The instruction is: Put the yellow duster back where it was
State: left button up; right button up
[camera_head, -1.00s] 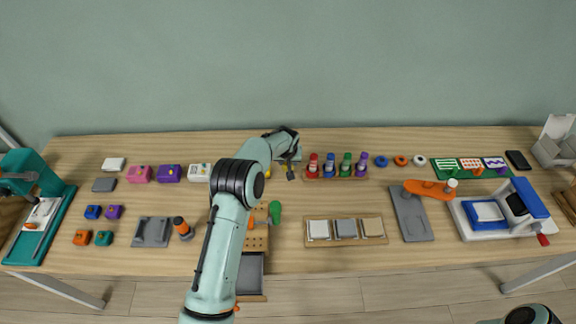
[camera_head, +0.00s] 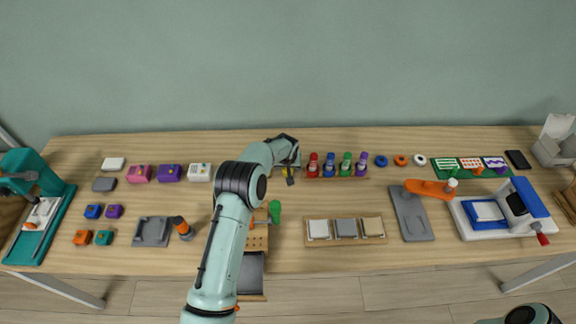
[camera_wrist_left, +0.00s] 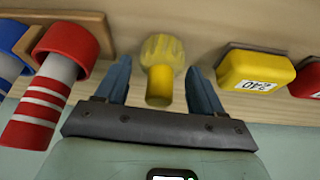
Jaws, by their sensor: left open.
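The yellow duster (camera_wrist_left: 160,84) shows in the left wrist view, with a short yellow handle and a pale fringed yellow head. It stands between the two fingers of my left gripper (camera_wrist_left: 158,68), with a gap on either side. The gripper is open and not closed on it. In the head view my left gripper (camera_head: 290,172) is at the back of the table, just left of the red bottle (camera_head: 313,166). I cannot make out the duster there, as the arm covers that area. My right gripper is out of view.
The red striped bottle (camera_wrist_left: 52,85) is close on one side of the gripper. A yellow labelled box (camera_wrist_left: 256,72) is on the other, with a red box (camera_wrist_left: 308,78) beyond. A white box (camera_head: 199,172) lies left of my arm. The wooden tabletop (camera_head: 430,260) is clear at the front.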

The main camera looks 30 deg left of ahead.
pick_arm(q)
jog(key=b+v, duration=0.1)
jog(key=v, duration=1.1)
jog(key=shift+b, duration=0.4)
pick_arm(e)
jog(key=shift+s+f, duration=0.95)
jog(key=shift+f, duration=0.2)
pick_arm(q)
jog(key=shift+r, duration=0.1)
jog(key=shift+d, duration=0.15)
